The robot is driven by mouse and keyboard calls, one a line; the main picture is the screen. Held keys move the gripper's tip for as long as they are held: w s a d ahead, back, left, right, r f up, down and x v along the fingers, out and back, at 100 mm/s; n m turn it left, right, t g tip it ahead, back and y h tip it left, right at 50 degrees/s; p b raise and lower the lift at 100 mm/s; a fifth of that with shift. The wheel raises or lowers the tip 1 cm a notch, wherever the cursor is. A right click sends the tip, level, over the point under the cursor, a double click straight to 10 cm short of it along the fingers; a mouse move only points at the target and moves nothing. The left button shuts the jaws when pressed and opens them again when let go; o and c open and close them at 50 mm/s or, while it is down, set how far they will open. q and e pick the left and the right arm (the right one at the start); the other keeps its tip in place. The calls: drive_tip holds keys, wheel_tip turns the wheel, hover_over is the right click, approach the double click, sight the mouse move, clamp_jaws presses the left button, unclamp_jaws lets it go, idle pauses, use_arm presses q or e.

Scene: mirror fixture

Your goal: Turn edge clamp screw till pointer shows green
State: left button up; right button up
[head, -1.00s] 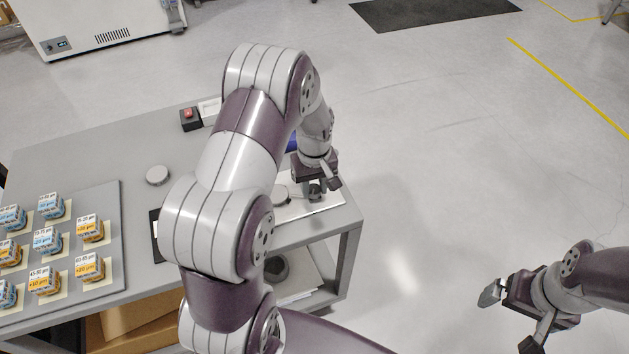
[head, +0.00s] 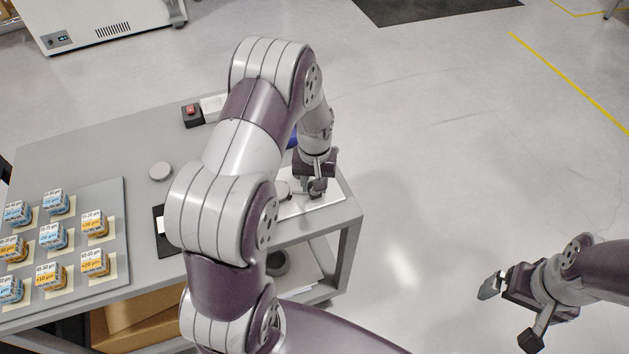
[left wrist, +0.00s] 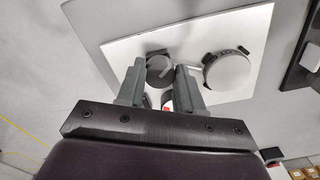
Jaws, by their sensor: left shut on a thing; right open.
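In the head view my left gripper (head: 316,186) points down over the white fixture plate (head: 328,203) at the table's right corner. In the left wrist view its two fingers (left wrist: 160,88) are closed on a dark round screw knob (left wrist: 158,66) with a light bar across its top. A round silver disc (left wrist: 227,73) in a holder with dark clips sits beside it on the white plate (left wrist: 120,48). A small red and white patch (left wrist: 168,104) shows between the fingers; the pointer's reading cannot be made out. My right gripper (head: 511,312) is open and empty, off the table at lower right.
A board (head: 118,200) with several labelled blocks lies at the table's left. A grey round puck (head: 160,171) and a box with a red button (head: 192,112) sit farther back. My left arm hides the table's middle. The floor right of the table is clear.

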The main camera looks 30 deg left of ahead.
use_arm(q)
drive_tip(key=o, duration=1)
drive_tip(key=shift+w, duration=0.1)
drive_tip(key=shift+o, duration=0.2)
wheel_tip(320, 180, up, 13)
drive_tip(key=shift+f, duration=0.2)
